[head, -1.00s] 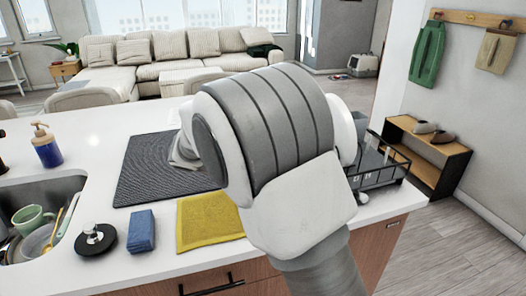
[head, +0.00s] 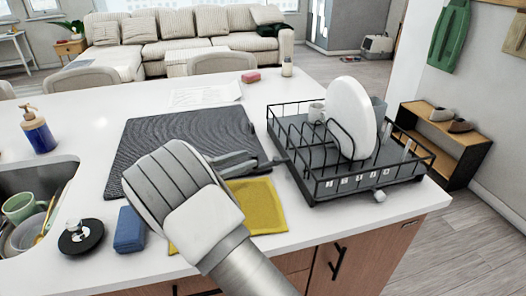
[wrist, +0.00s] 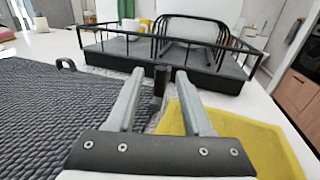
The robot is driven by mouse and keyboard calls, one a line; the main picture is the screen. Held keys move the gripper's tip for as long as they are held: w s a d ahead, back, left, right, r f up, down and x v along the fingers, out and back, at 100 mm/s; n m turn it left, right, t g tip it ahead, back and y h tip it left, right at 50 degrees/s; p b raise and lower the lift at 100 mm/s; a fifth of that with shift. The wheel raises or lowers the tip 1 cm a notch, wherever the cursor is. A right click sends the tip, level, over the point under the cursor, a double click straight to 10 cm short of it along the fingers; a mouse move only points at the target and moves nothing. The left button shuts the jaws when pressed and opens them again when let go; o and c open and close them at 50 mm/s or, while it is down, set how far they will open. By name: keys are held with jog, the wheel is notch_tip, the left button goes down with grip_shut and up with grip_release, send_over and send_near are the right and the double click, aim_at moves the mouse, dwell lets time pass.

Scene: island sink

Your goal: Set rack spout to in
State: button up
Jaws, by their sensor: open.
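The dish rack (head: 345,188) is a black wire frame on a dark tray, standing on the white counter right of my gripper. It also shows ahead in the wrist view (wrist: 220,78). A short dark spout (wrist: 160,78) appears to stick out from its near side, pointing towards my gripper. In the head view the spout (head: 276,161) is a thin dark bar at the rack's left side. My gripper (wrist: 160,88) is open, its fingertips on either side of the spout with gaps visible. In the head view my gripper (head: 256,162) is low over the counter; my wrist partly hides it.
The rack holds a white plate (head: 351,117) and a cup (head: 317,111). A dark ribbed mat (head: 165,140) and yellow cloth (head: 259,208) lie beside my gripper. A blue sponge (head: 129,230), soap bottle (head: 37,131) and sink (head: 62,177) are left. The counter behind is mostly clear.

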jog(key=x, duration=0.6)
jog(key=shift+w+d, duration=0.15)
jog(key=shift+d, duration=0.2)
grip_shut()
dwell(1.1)
